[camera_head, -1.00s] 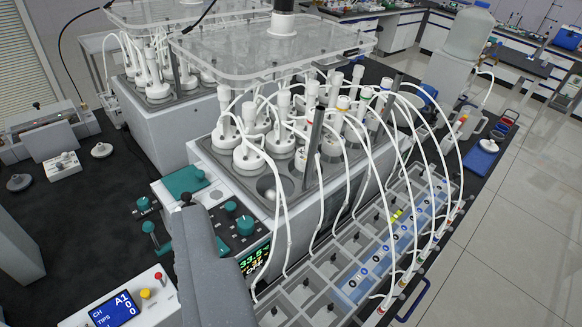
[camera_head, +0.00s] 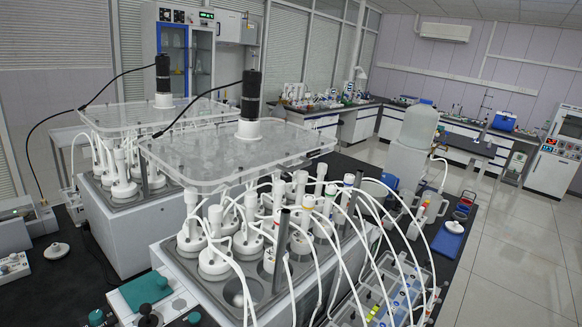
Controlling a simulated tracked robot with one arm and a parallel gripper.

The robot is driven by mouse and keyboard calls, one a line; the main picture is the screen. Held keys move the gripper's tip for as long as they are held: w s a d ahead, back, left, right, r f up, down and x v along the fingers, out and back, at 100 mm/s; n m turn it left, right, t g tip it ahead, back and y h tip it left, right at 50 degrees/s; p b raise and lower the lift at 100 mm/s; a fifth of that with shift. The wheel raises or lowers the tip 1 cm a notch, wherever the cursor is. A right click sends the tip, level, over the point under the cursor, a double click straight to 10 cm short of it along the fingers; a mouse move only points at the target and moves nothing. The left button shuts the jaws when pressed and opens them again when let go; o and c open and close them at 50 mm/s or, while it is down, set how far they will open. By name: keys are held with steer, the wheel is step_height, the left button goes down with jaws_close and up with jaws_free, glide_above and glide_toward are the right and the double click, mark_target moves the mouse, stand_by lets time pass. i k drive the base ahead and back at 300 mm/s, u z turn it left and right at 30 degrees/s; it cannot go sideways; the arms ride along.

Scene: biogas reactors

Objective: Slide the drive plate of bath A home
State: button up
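Two baths with bottles stand on the dark bench: a front bath (camera_head: 184,262) and a back bath (camera_head: 100,215). I see no label that tells which is bath A. A clear plate (camera_head: 205,160) with a black motor (camera_head: 251,95) on a white mount lies level above the front bath, over its back part; several front bottles are uncovered. A similar clear plate (camera_head: 125,112) with a black motor (camera_head: 163,75) is above the back bath. A flat teal plate (camera_head: 146,290) with a knob lies at the front bath's left corner. My gripper is not in view.
White tubes (camera_head: 367,235) arch from the front bottles to a tube rack (camera_head: 400,290) at right. A large translucent bottle (camera_head: 418,128) stands behind it. Black cables run to both motors. A small device (camera_head: 12,268) is at lower left. Open floor (camera_head: 520,255) lies right.

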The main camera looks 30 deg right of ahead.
mark_target(250, 130)
steer(key=u, duration=1.85)
steer(key=k, duration=0.95)
steer(key=z, duration=1.4)
steer(key=i, duration=1)
steer(key=u, duration=0.05)
